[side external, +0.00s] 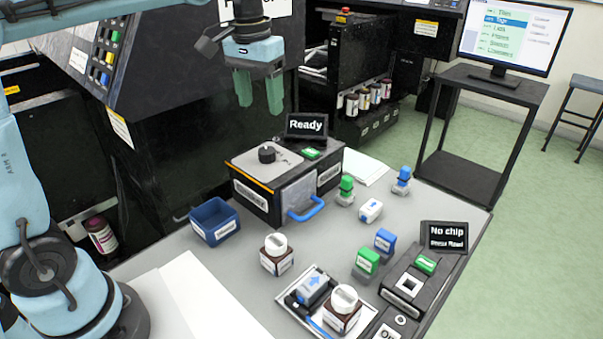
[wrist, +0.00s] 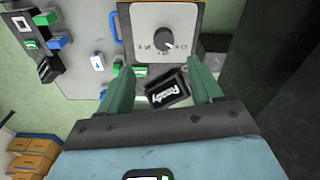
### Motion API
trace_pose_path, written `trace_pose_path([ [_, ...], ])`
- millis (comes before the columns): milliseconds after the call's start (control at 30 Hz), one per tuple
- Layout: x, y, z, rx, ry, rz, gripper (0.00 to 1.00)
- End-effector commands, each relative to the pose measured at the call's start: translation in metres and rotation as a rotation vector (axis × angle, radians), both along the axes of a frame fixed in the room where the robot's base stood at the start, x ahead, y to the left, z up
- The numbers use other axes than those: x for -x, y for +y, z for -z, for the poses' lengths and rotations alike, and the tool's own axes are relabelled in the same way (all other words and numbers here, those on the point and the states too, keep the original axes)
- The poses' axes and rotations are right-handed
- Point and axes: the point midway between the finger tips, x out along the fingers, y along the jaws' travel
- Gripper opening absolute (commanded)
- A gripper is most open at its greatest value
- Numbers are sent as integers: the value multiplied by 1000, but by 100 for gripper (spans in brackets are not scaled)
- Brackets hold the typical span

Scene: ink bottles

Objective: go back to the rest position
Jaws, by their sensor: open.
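My gripper (side external: 258,94) hangs in the air above and behind the black box with the "Ready" display (side external: 306,125). Its two green fingers point down and stand apart, with nothing between them. In the wrist view my gripper (wrist: 162,85) is also open, its fingers on either side of the display (wrist: 168,87) seen below. The black box (side external: 262,203) has a grey top with a dark knob (side external: 267,154) and a blue handle on its front. The knob also shows in the wrist view (wrist: 168,38).
A blue bin (side external: 215,222), ink bottles with white caps (side external: 277,254), a metal tray (side external: 301,322), small green and blue capped pieces and a "No chip" reader (side external: 444,236) stand on the grey table. A large dark machine stands behind my gripper. The table's left front holds white sheets.

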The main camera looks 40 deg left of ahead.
Motion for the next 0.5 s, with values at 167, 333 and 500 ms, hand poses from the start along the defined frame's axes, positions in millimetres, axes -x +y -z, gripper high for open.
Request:
trace_pose_path([
  [167,31,-14,14,-15,-135,48,65],
  [333,60,-25,35,-29,-266,93,65],
  [500,87,-34,63,-42,-394,136,65],
])
